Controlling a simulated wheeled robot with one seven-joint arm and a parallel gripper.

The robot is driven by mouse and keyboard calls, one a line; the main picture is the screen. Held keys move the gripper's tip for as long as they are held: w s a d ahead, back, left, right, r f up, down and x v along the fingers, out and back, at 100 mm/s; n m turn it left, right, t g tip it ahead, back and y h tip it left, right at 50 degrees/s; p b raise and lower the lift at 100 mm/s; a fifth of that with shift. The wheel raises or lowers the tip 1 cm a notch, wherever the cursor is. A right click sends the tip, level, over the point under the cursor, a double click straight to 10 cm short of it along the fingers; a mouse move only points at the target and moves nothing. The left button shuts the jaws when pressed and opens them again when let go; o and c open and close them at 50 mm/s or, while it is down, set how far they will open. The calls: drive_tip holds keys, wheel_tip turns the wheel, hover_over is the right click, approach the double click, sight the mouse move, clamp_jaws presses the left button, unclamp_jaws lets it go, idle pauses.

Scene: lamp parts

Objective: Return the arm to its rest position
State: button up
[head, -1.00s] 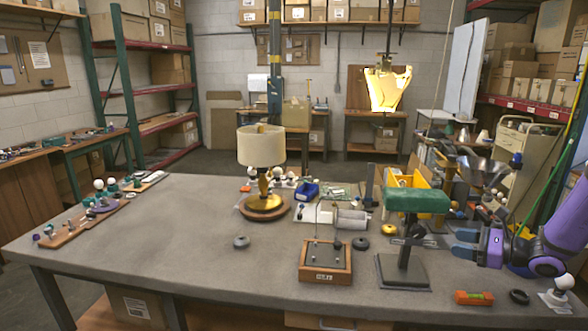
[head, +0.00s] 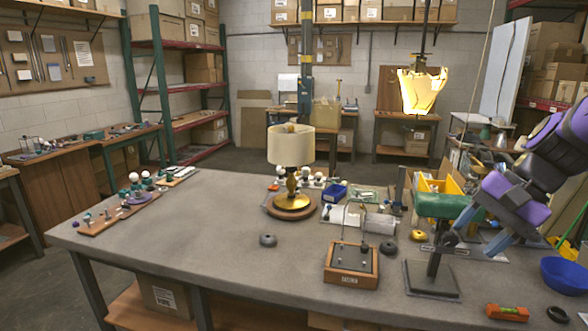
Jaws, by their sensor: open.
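My purple arm reaches in from the right edge in the head view. My gripper (head: 477,232) has blue fingers spread apart and looks empty. It hangs over the right part of the grey table (head: 215,240), at the right of the green-topped stand (head: 441,206). One fingertip overlaps the stand in the picture; I cannot tell if they touch. A lamp with a cream shade (head: 291,147) stands upright on a round wooden base (head: 291,206) near the table's middle.
A wooden block with pins (head: 352,264) is near the front. An orange level (head: 507,312), a black ring (head: 559,314) and a blue bowl (head: 564,275) are at the right. A yellow bin (head: 440,186) is behind the stand. The left-front table is clear.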

drive_tip(key=s+r+n+t+h, duration=0.4)
drive_tip(key=s+r+n, duration=0.3)
drive_tip(key=s, duration=0.4)
drive_tip(key=shift+s+n+h, duration=0.3)
drive_tip(key=shift+s+h, duration=0.1)
drive_tip(key=shift+h, duration=0.3)
drive_tip(key=shift+a, duration=0.1)
idle(0.8)
